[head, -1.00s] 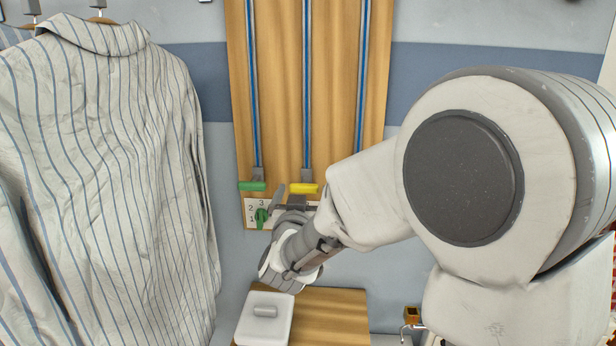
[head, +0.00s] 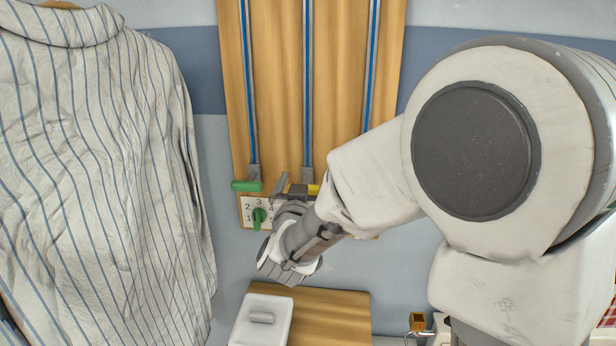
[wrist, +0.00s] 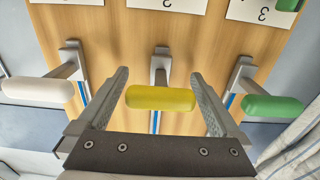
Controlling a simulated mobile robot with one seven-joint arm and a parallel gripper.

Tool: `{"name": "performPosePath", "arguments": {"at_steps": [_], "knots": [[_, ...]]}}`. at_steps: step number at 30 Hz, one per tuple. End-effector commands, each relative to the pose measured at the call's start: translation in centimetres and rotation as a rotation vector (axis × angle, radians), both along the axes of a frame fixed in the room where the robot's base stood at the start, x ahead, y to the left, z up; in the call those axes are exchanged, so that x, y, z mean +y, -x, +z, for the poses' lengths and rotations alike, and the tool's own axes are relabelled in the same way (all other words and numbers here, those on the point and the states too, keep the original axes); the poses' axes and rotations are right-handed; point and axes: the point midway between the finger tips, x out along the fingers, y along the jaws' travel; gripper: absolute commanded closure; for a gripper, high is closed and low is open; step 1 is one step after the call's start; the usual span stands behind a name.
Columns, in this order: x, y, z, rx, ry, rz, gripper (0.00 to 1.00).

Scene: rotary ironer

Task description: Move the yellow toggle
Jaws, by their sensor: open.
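The yellow toggle (wrist: 160,98) is a short rounded bar on a grey bracket, at the foot of the middle blue-lined rail on the wooden board. In the wrist view it sits between the two spread fingers of my gripper (wrist: 160,76), with a gap on each side. In the head view only a small yellow part (head: 314,189) shows beside my gripper (head: 291,187), the rest hidden behind it. My gripper is open and holds nothing.
A green toggle (head: 247,185) and a white toggle (wrist: 38,91) flank the yellow one. A numbered dial with a green knob (head: 259,218) is just below. A striped shirt (head: 90,170) hangs left. A white lidded box (head: 262,330) stands below.

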Motion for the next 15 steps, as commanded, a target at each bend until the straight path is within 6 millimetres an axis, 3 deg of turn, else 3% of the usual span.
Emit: {"name": "performPosePath", "arguments": {"at_steps": [13, 15], "knots": [[0.11, 0.10, -0.03, 0.001, 0.000, 0.001, 0.00], [0.11, 0.09, -0.03, 0.001, 0.000, 0.001, 0.13]]}}
